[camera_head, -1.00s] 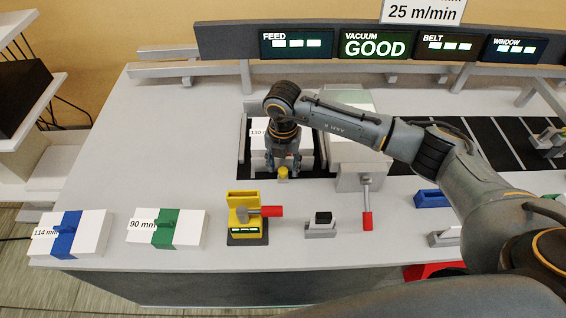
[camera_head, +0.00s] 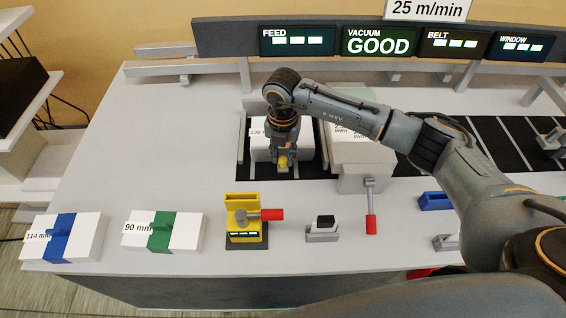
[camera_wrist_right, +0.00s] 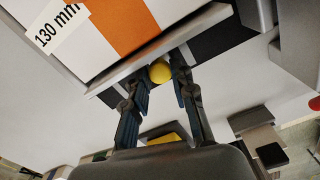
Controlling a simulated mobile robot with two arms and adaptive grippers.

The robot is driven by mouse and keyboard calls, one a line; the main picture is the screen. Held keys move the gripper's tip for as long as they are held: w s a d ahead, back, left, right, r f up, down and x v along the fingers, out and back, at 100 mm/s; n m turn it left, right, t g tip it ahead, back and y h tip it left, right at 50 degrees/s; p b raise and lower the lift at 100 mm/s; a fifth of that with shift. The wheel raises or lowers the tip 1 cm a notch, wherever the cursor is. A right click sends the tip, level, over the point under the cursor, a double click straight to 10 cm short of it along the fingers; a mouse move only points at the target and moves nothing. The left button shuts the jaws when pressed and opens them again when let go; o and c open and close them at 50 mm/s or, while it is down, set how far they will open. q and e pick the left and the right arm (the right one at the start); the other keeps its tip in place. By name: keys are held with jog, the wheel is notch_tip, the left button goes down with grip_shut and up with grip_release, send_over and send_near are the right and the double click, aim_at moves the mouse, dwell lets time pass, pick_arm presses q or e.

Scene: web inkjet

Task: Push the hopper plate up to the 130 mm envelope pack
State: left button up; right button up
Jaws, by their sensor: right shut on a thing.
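The 130 mm envelope pack (camera_head: 262,150), white with an orange band in the wrist view (camera_wrist_right: 115,28), lies in the dark hopper bay. The hopper plate (camera_wrist_right: 150,62) is a grey bar along the pack's near side. In the wrist view they look very close; I cannot tell whether they touch. A yellow knob (camera_wrist_right: 160,71) sits on the plate's near face. My right gripper (camera_head: 284,160) is shut on this knob, with its fingers on either side in the wrist view (camera_wrist_right: 163,80). My arm hides part of the pack in the head view. My left gripper is out of view.
A 114 mm pack (camera_head: 88,240) and a 90 mm pack (camera_head: 185,235) lie at the front left. A yellow device with a red-handled lever (camera_head: 245,232) and a red-tipped lever (camera_head: 371,222) stand near the bay. The display reads GOOD (camera_head: 380,46).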

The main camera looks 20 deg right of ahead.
aim_at(283, 158)
jog(key=shift+w+d+f, duration=0.15)
jog(key=shift+w, duration=0.3)
jog(key=shift+s, duration=0.2)
jog(key=o, duration=0.7)
jog(key=shift+s, duration=0.15)
jog(key=shift+o, duration=0.8)
jog(key=shift+r, duration=0.2)
jog(key=shift+f, duration=0.1)
jog(key=shift+r, duration=0.25)
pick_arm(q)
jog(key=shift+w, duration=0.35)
pick_arm(e)
notch_tip(283, 158, up, 12)
jog(key=shift+f, duration=0.25)
